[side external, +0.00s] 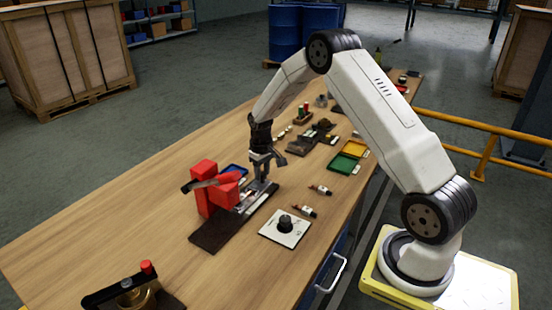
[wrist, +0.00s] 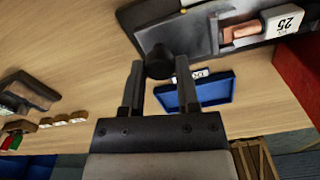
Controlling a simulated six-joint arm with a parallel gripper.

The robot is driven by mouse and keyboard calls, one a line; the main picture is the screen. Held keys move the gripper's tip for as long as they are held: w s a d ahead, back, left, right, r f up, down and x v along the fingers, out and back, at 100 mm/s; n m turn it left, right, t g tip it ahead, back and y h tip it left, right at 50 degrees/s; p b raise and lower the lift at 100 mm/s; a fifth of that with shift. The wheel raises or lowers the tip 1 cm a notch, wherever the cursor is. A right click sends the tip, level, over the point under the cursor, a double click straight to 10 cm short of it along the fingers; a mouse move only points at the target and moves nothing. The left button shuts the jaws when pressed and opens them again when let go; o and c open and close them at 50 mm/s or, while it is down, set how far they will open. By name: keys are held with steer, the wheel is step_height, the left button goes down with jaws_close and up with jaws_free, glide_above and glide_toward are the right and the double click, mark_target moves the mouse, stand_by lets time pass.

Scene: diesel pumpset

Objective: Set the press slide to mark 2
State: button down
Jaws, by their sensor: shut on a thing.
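The red press (side external: 212,190) stands on a dark base plate (side external: 212,240) on the wooden bench; its red body also shows at the right edge of the wrist view (wrist: 300,65). A grey slide track with a copper-coloured piece (wrist: 241,33) and a white label reading 25 (wrist: 283,21) lies beside it. My gripper (side external: 264,165) is over the track end away from the red body. In the wrist view, my gripper (wrist: 160,68) is shut on a round black knob (wrist: 159,61) at the track's end. I cannot read the slide's marks.
A blue tray (wrist: 205,91) lies close beside the fingers. A white plate with a black dial (side external: 284,225) and small labelled parts (side external: 321,190) lie to the right. Green (side external: 342,164) and yellow (side external: 354,149) trays are farther back. The bench's left side is clear.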

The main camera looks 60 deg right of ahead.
mark_target(244, 195)
steer(key=a, duration=0.9)
steer(key=shift+a, duration=0.25)
steer(key=c, duration=0.5)
jaws_free()
steer(key=shift+a, duration=0.15)
steer(key=shift+o, duration=0.8)
step_height(244, 195, up, 8)
